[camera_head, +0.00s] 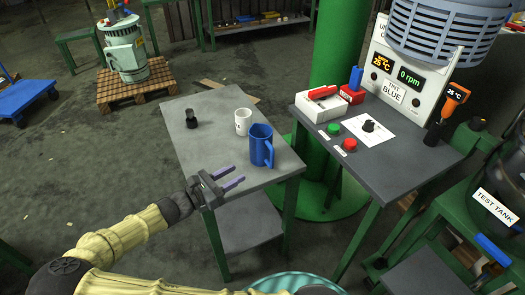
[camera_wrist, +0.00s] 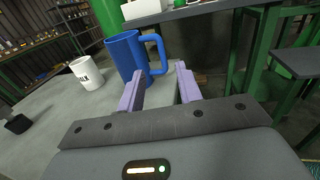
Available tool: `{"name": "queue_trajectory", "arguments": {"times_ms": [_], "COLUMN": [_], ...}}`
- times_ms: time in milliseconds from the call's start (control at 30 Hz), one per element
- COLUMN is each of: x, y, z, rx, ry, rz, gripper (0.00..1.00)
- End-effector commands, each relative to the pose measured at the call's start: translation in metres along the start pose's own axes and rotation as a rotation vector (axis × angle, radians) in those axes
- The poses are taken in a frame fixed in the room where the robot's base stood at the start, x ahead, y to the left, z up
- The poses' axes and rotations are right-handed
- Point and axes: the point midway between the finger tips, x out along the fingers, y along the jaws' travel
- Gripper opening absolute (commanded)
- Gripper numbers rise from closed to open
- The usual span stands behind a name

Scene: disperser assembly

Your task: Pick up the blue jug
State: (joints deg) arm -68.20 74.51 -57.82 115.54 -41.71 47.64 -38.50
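The blue jug (camera_head: 261,147) stands upright on a small grey table (camera_head: 193,150), near its right side. In the wrist view the blue jug (camera_wrist: 127,57) stands just beyond the fingertips, with its handle to the right. My gripper (camera_head: 232,177) is at the table's front edge, short of the jug. In the wrist view its two purple fingers (camera_wrist: 160,85) are spread apart with nothing between them. The jug and fingers appear close, but I cannot tell that they touch.
A white mug (camera_head: 242,122) stands beside the jug to the left; it also shows in the wrist view (camera_wrist: 86,73). A small black object (camera_head: 191,119) sits farther left on the table. A control bench (camera_head: 400,155) with buttons and a green column (camera_head: 338,90) stand to the right.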

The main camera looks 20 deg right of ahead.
Motion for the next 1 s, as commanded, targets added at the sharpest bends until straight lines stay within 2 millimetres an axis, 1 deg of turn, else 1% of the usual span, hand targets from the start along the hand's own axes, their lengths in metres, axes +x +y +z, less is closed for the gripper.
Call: {"name": "queue_trajectory", "arguments": {"times_ms": [33,100,400,533,667,1000], "x": [0.01,0.022,0.076,0.095,0.103,0.106], "y": [-0.001,-0.001,-0.002,-0.001,-0.001,-0.001], "z": [-0.001,-0.001,-0.001,-0.001,-0.001,-0.002], "rx": [-0.001,-0.001,0.0,0.0,0.0,0.0], "ry": [-0.002,-0.003,-0.003,-0.002,0.0,0.0], "rz": [-0.005,-0.005,-0.006,-0.005,-0.003,-0.003], "gripper": [0.35,0.35,0.35,0.35,0.35,0.35]}}
